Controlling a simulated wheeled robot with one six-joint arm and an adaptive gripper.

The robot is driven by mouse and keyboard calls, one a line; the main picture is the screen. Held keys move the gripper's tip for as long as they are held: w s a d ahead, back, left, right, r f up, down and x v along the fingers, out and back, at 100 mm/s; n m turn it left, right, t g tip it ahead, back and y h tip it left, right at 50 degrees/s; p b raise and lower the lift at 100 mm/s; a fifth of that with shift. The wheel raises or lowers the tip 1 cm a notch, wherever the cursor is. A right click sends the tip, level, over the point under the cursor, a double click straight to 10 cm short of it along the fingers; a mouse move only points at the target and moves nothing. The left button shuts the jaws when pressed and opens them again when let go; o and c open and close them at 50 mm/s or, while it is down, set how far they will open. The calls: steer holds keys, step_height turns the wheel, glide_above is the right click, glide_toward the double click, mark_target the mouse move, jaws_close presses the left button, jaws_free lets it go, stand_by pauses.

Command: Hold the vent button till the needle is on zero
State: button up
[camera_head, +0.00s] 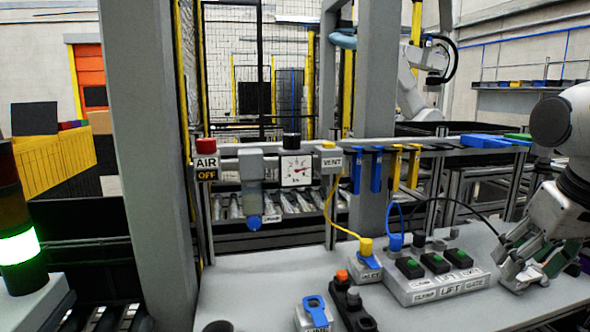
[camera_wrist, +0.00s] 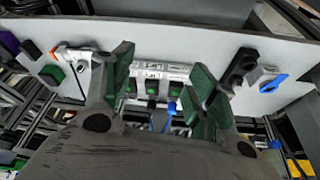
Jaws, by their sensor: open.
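The vent button is a small yellow cap (camera_head: 328,145) on a grey box labelled VENT (camera_head: 330,161), on the rail at the back of the bench in the head view. The square white gauge (camera_head: 296,171) hangs just left of it. A red mark shows on its dial, but the needle's exact reading is too small to tell. My gripper (camera_head: 508,262) is far to the right of the button, low over the right part of the bench. In the wrist view its green-padded fingers (camera_wrist: 161,72) stand apart with nothing between them.
A red AIR OFF knob (camera_head: 206,145) and a filter bowl (camera_head: 254,210) are left of the gauge. Blue and yellow hooks (camera_head: 375,170) hang right of VENT. A control box with green buttons (camera_head: 435,263) stands on the bench (camera_head: 260,285), with cables rising from it.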

jaws_close()
stand_by(1.3)
